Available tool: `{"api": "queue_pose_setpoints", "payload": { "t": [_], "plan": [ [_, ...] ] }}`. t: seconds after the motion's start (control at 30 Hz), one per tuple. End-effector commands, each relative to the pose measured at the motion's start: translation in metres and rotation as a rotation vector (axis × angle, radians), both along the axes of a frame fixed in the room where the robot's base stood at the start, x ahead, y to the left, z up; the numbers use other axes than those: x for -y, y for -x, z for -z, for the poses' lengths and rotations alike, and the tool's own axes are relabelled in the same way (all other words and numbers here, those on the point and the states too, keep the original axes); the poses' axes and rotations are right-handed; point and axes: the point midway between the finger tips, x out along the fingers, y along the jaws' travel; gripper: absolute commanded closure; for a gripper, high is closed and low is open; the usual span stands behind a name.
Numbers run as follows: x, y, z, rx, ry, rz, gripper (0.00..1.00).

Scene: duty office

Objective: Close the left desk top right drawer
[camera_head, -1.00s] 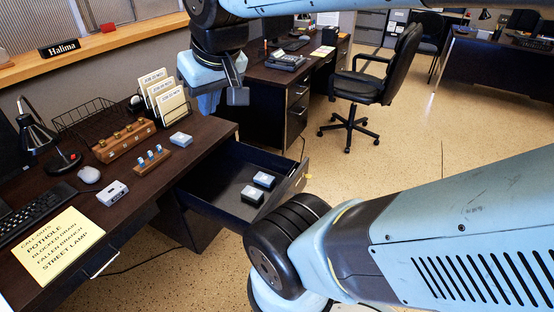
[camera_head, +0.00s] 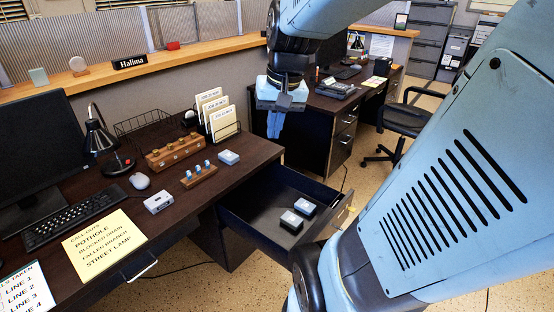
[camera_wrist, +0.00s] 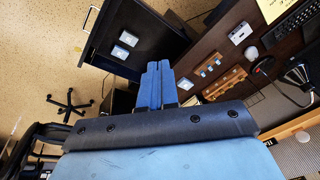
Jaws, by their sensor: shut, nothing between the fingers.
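The left desk's top right drawer (camera_head: 262,221) is pulled out, its dark inside showing. The drawer front (camera_head: 340,219) faces right, partly hidden by my arm. The drawer also shows in the wrist view (camera_wrist: 103,53) at the upper left. My gripper (camera_head: 274,134) hangs above and behind the drawer, near the desk's far right corner, apart from the drawer. In the wrist view its blue fingers (camera_wrist: 158,70) are together and hold nothing.
The left desk top (camera_head: 150,215) carries a keyboard, mouse, yellow notice (camera_head: 104,244), wooden stamp racks, a lamp and a card holder (camera_head: 218,117). A second desk (camera_head: 328,125) and a black chair (camera_head: 402,118) stand behind. Speckled floor lies right of the drawer.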

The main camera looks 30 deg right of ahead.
Motion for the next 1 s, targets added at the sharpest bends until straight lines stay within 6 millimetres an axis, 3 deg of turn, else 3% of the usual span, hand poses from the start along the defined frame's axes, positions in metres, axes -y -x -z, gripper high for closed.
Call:
{"api": "queue_pose_setpoints", "payload": {
  "t": [0.2,0.5,0.73,1.0],
  "plan": [
    [0.037,-0.027,0.032,-0.138,-0.135,0.180,1.00],
    [0.095,-0.051,0.080,-0.283,-0.348,0.421,1.00],
    [0.145,-0.059,0.121,-0.367,-0.536,0.607,1.00],
    [0.206,-0.055,0.176,-0.432,-0.782,0.822,1.00]
  ]
}}
